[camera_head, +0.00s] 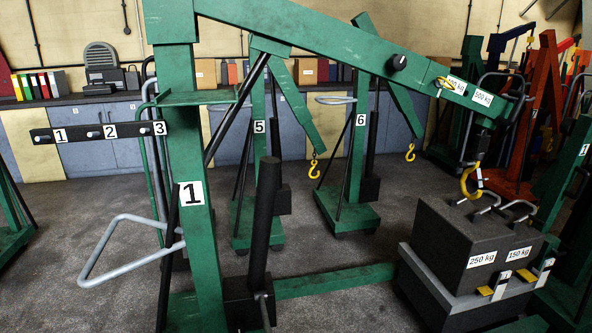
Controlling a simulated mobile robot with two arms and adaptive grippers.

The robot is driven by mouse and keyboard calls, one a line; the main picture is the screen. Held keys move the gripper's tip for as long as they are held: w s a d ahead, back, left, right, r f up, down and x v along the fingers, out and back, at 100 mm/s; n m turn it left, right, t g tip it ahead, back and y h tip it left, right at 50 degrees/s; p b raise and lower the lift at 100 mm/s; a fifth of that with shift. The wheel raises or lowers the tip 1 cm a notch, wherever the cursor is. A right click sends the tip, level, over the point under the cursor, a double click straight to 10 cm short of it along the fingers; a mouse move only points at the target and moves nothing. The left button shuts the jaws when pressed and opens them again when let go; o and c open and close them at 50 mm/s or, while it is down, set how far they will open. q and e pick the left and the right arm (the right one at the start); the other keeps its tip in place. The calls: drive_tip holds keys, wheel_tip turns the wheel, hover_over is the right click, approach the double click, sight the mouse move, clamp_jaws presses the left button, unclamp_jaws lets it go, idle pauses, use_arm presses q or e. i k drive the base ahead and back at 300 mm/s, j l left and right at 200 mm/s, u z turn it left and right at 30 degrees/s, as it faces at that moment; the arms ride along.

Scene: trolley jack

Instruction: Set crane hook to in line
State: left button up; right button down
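Neither of my grippers shows in the head view.
A grey handle bar (110,246) sticks out left of the crane's post, below a dark plate with pegs numbered 1 to 3 (100,132). Cranes 5 (258,170) and 6 (352,170) stand behind. An orange crane (543,110) is at the right. Open floor (80,220) lies at left.

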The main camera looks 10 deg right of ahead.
sight(475, 164)
drive_tip(key=i+l+u, duration=0.1)
drive_tip(key=l+u, duration=0.35)
drive_tip(key=l, duration=0.25)
drive_tip(key=l+u, duration=0.45)
drive_tip(key=l, duration=0.65)
drive_tip(key=k+l+u, duration=0.15)
drive_tip(key=l, duration=0.75)
drive_tip(key=l+u, duration=0.1)
drive_tip(key=l, duration=0.3)
drive_tip(key=k+l, duration=0.15)
drive_tip(key=l, duration=0.3)
drive_tip(key=k+l+u, duration=0.15)
drive_tip(key=l, duration=0.7)
drive_tip(key=k+l+u, duration=0.1)
drive_tip(key=l, duration=0.3)
drive_tip(key=k+l, duration=0.1)
drive_tip(key=l, duration=0.2)
drive_tip(key=k+l, duration=0.1)
drive_tip(key=l, duration=0.25)
drive_tip(key=k+l, duration=0.1)
drive_tip(key=l, duration=0.2)
